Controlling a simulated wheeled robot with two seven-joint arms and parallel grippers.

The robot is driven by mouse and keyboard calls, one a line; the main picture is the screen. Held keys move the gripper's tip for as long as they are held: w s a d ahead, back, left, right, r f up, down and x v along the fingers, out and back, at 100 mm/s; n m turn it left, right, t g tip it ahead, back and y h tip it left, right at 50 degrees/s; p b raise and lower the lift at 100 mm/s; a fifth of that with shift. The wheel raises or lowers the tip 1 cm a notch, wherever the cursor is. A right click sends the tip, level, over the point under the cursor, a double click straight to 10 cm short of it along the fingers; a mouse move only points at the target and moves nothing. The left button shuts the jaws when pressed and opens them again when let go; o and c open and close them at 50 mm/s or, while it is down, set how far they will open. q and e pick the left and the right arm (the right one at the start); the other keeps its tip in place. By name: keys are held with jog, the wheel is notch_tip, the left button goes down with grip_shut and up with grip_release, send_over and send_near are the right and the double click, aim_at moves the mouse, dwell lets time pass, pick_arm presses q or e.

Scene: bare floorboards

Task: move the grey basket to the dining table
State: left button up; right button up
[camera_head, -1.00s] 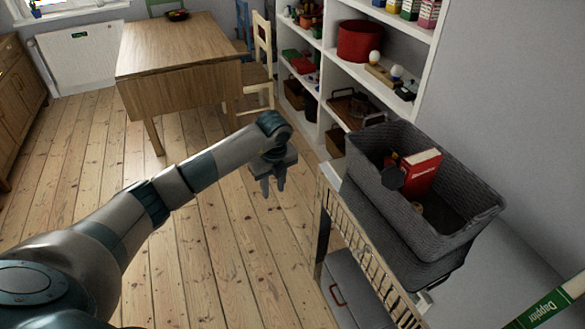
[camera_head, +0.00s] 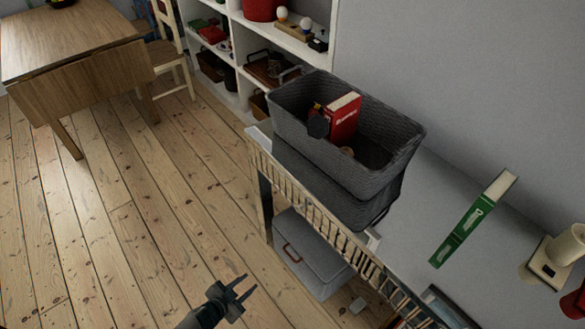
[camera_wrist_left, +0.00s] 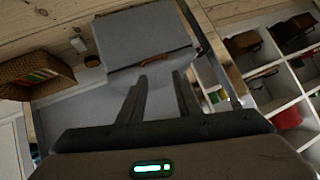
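The grey basket (camera_head: 335,135) is woven and open-topped. It sits on a white side table (camera_head: 420,215) against the wall, with a darker grey shape directly under it. A red book (camera_head: 343,118) and a few small dark things are inside; its floor is partly hidden. The wooden dining table (camera_head: 70,45) is at the far upper left. My left gripper (camera_head: 248,284) is open and empty, low over the floor, left of the side table and well apart from the basket. In the left wrist view its open fingers (camera_wrist_left: 160,80) point toward a grey lidded box. My right gripper is not in view.
The grey lidded box (camera_head: 312,262) stands under the side table. A white shelf unit (camera_head: 330,25) is behind the basket. A green book (camera_head: 472,220) lies right of it. A chair (camera_head: 170,45) stands beside the dining table. Bare floorboards (camera_head: 150,220) are clear at left.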

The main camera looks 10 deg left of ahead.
pick_arm(q)
jog(key=s+f+n+g+y, duration=0.1)
jog(key=s+f, duration=0.4)
jog(key=s, duration=0.8)
jog(key=s+a+f+n+g+y, duration=0.1)
jog(key=s+f+n+g, duration=0.2)
jog(key=s, duration=1)
jog(key=s+a+f+n+g+y, duration=0.1)
jog(key=s+f+g, duration=0.4)
jog(key=s, duration=0.9)
notch_tip(320, 180, down, 3)
jog(key=shift+f+n+y, duration=0.1)
jog(key=shift+n+y, duration=0.3)
jog(key=shift+y, duration=0.1)
jog(key=shift+w, duration=0.2)
